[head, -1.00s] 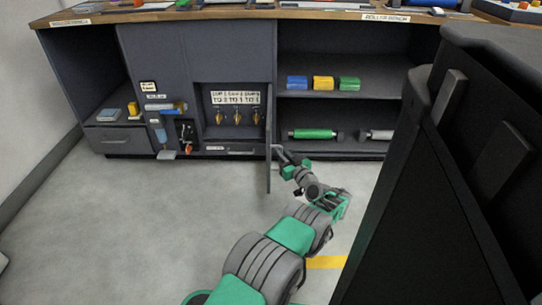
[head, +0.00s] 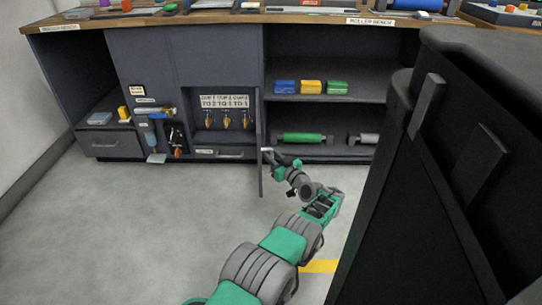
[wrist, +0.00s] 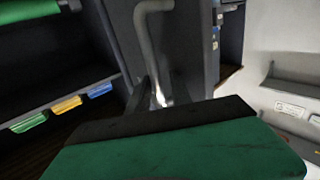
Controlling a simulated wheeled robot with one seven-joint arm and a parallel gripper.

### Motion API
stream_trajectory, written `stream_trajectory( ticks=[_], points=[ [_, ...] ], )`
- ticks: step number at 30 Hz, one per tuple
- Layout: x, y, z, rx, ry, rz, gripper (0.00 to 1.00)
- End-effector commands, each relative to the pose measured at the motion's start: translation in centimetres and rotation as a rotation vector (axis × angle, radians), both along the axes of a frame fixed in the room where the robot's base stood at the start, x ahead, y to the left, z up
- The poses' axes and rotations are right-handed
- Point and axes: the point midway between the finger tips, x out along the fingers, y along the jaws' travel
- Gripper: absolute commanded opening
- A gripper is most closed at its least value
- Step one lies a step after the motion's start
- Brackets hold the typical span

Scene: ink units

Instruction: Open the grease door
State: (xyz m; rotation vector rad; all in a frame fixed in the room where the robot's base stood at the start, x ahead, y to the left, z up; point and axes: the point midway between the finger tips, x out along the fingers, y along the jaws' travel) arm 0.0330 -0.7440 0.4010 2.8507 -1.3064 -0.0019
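The grease door (head: 260,165) stands swung out from the cabinet and shows nearly edge-on in the head view. The compartment behind it is open, with a label (head: 225,101) and several small brass-coloured hanging pieces (head: 227,123) inside. My gripper (head: 268,156) is on the right side of the door, close to its outer edge. In the wrist view a grey bar handle (wrist: 146,35) on a dark panel runs down toward my gripper (wrist: 158,105). I cannot tell whether the fingers touch or grip it; the gripper body hides the contact.
To the right, open shelves hold blue, yellow and green blocks (head: 311,87) and a green roller (head: 302,138). A drawer (head: 113,144) sits at the left. A large black body (head: 430,190) fills the right side. The grey floor (head: 150,230) left of the door is clear.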

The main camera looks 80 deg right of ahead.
Motion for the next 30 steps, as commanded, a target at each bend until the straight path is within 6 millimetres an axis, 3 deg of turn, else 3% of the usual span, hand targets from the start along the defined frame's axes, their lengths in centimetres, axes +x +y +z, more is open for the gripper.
stream_trajectory(
  ticks=[11, 24, 30],
  points=[
    [-0.3, 0.2, -0.1, 0.004, -0.002, -0.001, 0.34],
    [-5.1, 5.7, 0.0, 0.004, -0.003, -0.003, 0.34],
    [-5.3, 6.0, -0.2, 0.002, -0.001, -0.001, 0.34]
  ],
)
